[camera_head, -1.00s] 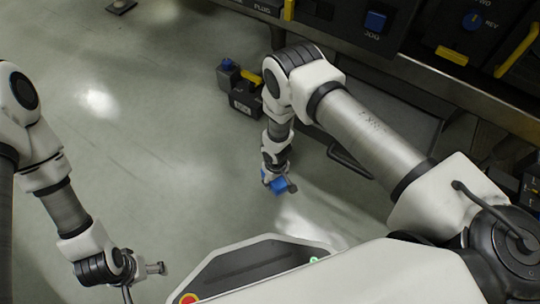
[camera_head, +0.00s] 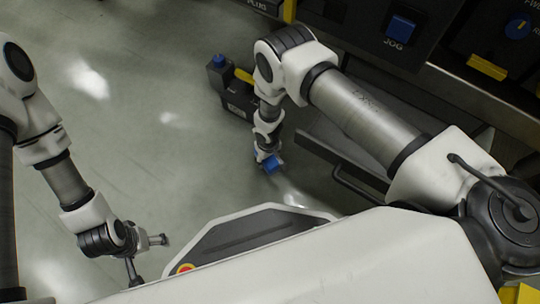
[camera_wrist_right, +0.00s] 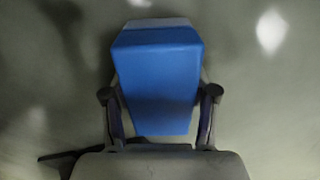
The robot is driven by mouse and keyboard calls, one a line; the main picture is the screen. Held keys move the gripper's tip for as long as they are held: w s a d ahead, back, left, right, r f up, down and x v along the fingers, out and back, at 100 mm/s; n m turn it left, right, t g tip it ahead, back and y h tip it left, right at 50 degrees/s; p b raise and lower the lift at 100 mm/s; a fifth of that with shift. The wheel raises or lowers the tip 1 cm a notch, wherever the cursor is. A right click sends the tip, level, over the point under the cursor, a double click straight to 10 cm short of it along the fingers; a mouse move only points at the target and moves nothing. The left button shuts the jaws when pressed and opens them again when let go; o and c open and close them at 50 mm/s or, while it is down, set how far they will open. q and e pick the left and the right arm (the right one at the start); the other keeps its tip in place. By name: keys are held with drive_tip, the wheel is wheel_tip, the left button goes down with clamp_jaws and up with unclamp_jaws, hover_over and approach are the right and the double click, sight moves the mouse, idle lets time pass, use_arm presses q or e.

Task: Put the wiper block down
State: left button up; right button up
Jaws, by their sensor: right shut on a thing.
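The wiper block is a blue block with a pale grey far edge. It shows as a small blue piece (camera_head: 274,163) at the lower end of my right arm in the head view, and large in the right wrist view (camera_wrist_right: 158,75). My right gripper (camera_head: 267,160) points down and is shut on the block, one finger on each side in the wrist view (camera_wrist_right: 159,95). I cannot tell the block's height over the floor. My left gripper (camera_head: 150,260) is at lower left, fingers spread and empty, far from the block.
A dark box with a blue knob and yellow bar (camera_head: 236,86) is on the floor just beyond my right forearm. A dark machine panel with a blue JOG button (camera_head: 400,27) and yellow handles fills the upper right. Open grey floor (camera_head: 150,130) lies to the left.

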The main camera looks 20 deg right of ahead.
drive_tip(key=shift+f, duration=0.1)
drive_tip(key=o, duration=1.1)
wheel_tip(320, 180, up, 13)
drive_tip(key=p, duration=0.9)
drive_tip(key=shift+f, duration=0.2)
drive_tip(key=shift+f, duration=0.1)
